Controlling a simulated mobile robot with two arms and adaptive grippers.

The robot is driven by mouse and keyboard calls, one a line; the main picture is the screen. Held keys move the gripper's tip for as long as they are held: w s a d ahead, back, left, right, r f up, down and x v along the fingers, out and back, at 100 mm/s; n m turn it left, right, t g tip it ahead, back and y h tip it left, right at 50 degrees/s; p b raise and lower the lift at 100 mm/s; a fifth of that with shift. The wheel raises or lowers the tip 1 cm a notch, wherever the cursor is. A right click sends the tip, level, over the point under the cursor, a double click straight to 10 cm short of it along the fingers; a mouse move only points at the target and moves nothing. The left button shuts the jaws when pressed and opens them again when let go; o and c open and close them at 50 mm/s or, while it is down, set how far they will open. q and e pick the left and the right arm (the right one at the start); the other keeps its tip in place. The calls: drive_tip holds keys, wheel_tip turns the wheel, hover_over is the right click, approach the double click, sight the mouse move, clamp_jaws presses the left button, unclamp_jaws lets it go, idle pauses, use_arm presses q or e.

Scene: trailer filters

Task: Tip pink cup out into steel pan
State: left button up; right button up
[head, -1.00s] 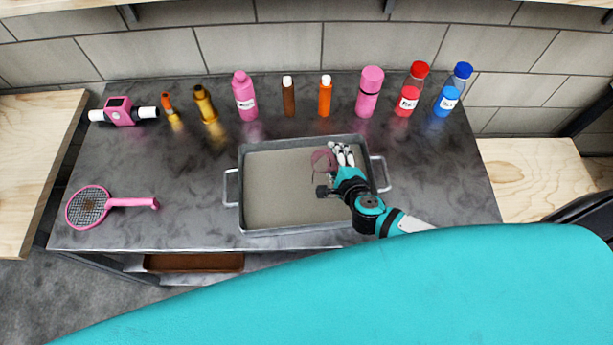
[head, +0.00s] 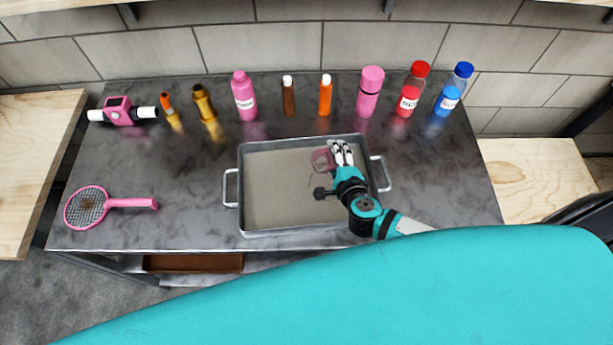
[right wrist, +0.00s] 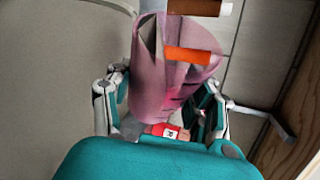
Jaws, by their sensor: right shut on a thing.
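The pink cup (head: 322,160) is over the right part of the steel pan (head: 241,205), near its back wall. My right gripper (head: 342,154) is shut on the cup, on its right side in the head view. The cup looks tilted; its exact angle is hard to tell. In the right wrist view the cup (right wrist: 150,90) sits between the two fingers of the gripper (right wrist: 165,108). The pan's visible floor is plain grey-beige. I cannot see clearly whether anything is in the cup. My left gripper is not in view.
Several bottles line the back of the dark table, including an orange one (head: 325,97) and a pink one (head: 369,93). A pink racket-shaped strainer (head: 87,207) lies at the left. A pink device (head: 118,112) is at the back left.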

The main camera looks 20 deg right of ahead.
sight(323, 153)
drive_tip(key=shift+a+r+n, duration=0.1)
drive_tip(key=shift+r+n, duration=0.15)
drive_tip(key=shift+n, duration=0.05)
idle(0.5)
drive_tip(key=shift+s+a+r+n+t+h+p, duration=0.15)
drive_tip(key=shift+a+r+n+t+h+p, duration=0.3)
drive_tip(key=shift+a+n+h, duration=0.2)
idle(1.1)
drive_tip(key=shift+s+a+r+n+t+h+p, duration=0.1)
drive_tip(key=shift+a+r+n+t+h+p, duration=0.3)
drive_tip(key=shift+r+n+p, duration=0.45)
idle(1.4)
drive_tip(key=shift+s+a+r+n+t+h, duration=0.15)
drive_tip(key=shift+n+t+h, duration=0.1)
drive_tip(key=shift+n, duration=0.2)
drive_tip(key=shift+w+a+r+n+t+h, duration=0.1)
drive_tip(key=shift+a+n+t+h, duration=0.1)
drive_tip(key=shift+n, duration=0.25)
idle(0.9)
drive_tip(key=shift+s+a+r+n+t, duration=0.1)
drive_tip(key=shift+a+r+n+t, duration=0.25)
drive_tip(key=shift+n, duration=0.45)
idle(0.7)
